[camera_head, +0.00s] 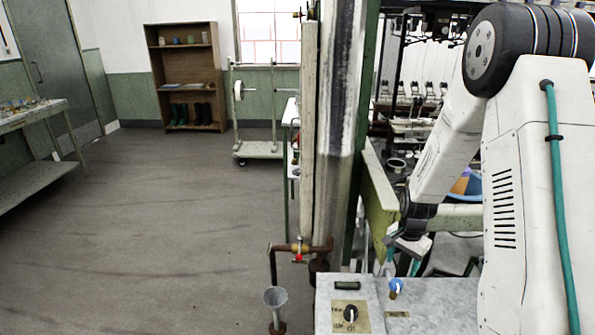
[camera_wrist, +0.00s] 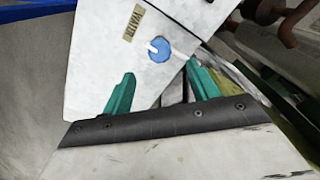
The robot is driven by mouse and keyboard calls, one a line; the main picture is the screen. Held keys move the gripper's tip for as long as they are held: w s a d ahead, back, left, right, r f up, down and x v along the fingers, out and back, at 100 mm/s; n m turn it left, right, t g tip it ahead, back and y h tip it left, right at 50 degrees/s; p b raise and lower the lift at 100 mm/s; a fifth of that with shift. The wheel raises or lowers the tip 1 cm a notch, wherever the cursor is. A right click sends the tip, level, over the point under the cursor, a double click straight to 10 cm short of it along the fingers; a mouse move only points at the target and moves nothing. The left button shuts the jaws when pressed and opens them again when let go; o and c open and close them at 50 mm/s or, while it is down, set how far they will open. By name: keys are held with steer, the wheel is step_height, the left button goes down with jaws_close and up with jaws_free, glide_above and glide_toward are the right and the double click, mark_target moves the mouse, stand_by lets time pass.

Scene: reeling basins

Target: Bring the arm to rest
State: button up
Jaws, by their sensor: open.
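My gripper shows in the wrist view (camera_wrist: 160,92) as two green fingers set apart, with nothing between them. Past the fingertips is a grey-white panel (camera_wrist: 100,60) with a blue round knob (camera_wrist: 159,50) that has a white pointer and a small label beside it. In the head view the same blue knob (camera_head: 396,287) stands on the panel top (camera_head: 440,300) at the lower right. I cannot tell how far the fingers are from the knob.
A black dial (camera_head: 350,314) sits on the same panel. A pipe with a red and yellow valve (camera_head: 299,249) and a pale post (camera_head: 340,130) stand left of my arm. A wheeled rack (camera_head: 258,149), a shelf (camera_head: 187,70) and a bench (camera_head: 30,115) are farther off. The floor at left is clear.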

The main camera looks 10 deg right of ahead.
steer(key=s+a+r+n, duration=0.6)
steer(key=s+a+r, duration=0.2)
steer(key=s+r, duration=0.5)
steer(key=s+a+r+n+t, duration=0.1)
steer(key=s+a+r+n, duration=0.5)
steer(key=s+r, duration=0.8)
steer(key=a+r, duration=0.3)
steer(key=r, duration=0.1)
steer(key=shift+a, duration=0.2)
